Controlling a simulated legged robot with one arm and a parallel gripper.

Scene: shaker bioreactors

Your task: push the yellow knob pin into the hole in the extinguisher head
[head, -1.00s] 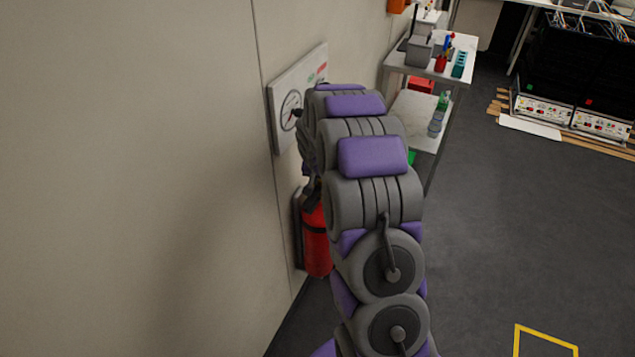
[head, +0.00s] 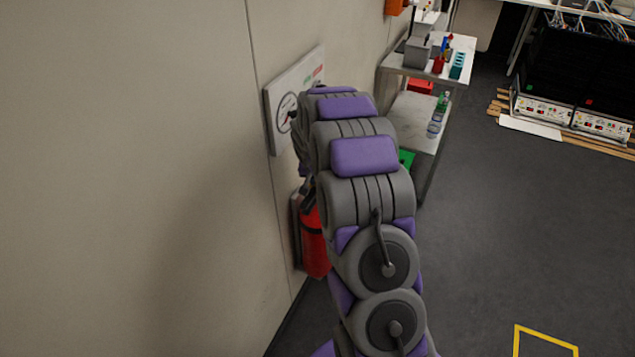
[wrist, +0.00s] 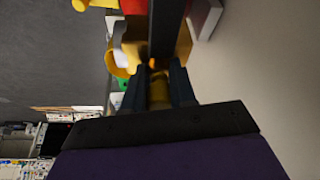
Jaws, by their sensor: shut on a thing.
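The red extinguisher (head: 314,250) stands upright against the wall in the head view, partly hidden by my arm. In the wrist view its dark head part (wrist: 166,28) is straight ahead of my gripper (wrist: 160,80), with some red beside it. My gripper is shut on the yellow knob pin (wrist: 159,92), which shows between the two dark fingers. The fingertips are close to the dark part. The hole and the pin's tip are hidden, so I cannot tell whether the pin is in it. The head view does not show the gripper clearly.
The wall (head: 150,180) is close on the left. A shelf cart (head: 415,120) with small items stands beyond my arm.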

